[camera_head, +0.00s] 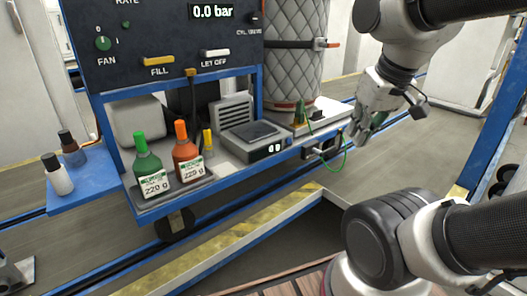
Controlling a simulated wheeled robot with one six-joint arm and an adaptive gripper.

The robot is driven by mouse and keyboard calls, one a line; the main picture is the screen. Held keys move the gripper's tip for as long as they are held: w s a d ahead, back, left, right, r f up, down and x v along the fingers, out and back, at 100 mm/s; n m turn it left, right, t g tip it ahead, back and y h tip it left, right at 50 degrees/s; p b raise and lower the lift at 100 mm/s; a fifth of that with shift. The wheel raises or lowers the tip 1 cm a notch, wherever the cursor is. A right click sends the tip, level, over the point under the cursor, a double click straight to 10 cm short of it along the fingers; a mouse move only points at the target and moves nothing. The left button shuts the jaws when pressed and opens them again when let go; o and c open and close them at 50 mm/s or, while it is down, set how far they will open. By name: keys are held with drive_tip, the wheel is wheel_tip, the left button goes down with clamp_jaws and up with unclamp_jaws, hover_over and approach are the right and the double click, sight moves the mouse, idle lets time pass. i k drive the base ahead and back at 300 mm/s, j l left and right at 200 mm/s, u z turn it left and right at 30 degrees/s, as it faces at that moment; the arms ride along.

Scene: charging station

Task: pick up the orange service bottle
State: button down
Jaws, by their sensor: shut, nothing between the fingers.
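The orange service bottle (187,157) stands upright in a dark tray (172,195) on the blue-edged shelf. My gripper (356,138) is shut and empty, well to the right of the bottles, beyond the right end of the shelf. Its fingertips are small and partly hard to make out.
A scale (257,138) reading 0 stands right of the bottles, with a yellow-capped item (208,140) between. A control panel (165,40) overhangs the shelf. A quilted cylinder (293,60) stands behind. Two small bottles sit on a blue side shelf (92,185) at left.

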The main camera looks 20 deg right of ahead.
sight(189, 166)
drive_tip(key=i+j, duration=0.7)
drive_tip(key=j, duration=0.2)
drive_tip(key=j+u, duration=0.05)
